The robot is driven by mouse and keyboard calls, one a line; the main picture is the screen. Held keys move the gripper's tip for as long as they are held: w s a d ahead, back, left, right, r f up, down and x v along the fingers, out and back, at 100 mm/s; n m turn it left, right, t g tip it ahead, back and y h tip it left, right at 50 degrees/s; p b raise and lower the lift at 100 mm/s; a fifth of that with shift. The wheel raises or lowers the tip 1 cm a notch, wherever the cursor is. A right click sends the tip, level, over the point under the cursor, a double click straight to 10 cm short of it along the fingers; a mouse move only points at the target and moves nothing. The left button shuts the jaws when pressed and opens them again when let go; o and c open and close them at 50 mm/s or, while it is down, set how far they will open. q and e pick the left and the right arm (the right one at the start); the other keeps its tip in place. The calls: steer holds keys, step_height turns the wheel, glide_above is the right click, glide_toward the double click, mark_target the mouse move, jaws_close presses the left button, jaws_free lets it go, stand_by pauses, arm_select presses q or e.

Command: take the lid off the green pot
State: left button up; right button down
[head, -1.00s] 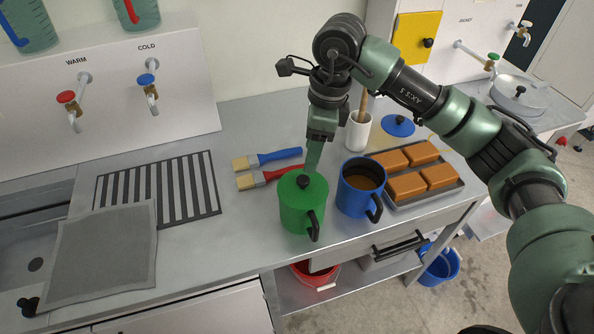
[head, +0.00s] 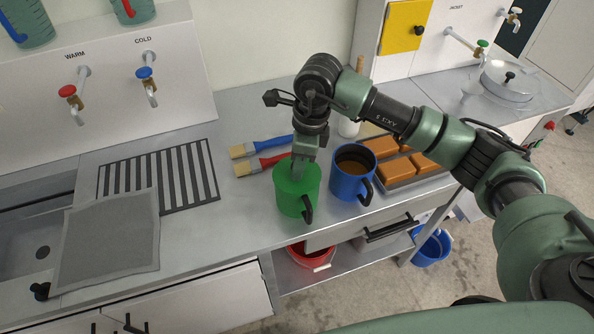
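The green pot (head: 296,198) stands upright on the steel worktop near its front edge, its black handle (head: 308,210) at its front right. Its lid (head: 311,170) is on top, mostly covered by my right gripper (head: 298,175). That gripper points down from above, with its fingertips at the middle of the lid, where the black knob is hidden. I cannot tell whether the fingers are open or shut on the knob. My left gripper is not in view.
A blue pot (head: 349,187) without a lid, holding brown liquid, stands close on the right. Orange blocks (head: 429,159) lie on a tray beyond it. Two brushes (head: 270,148) lie behind the green pot. The worktop to the left has a drain grille (head: 200,175) and grey cloth (head: 108,245).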

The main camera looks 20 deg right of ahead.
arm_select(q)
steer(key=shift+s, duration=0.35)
arm_select(e)
steer(key=shift+r, duration=0.1)
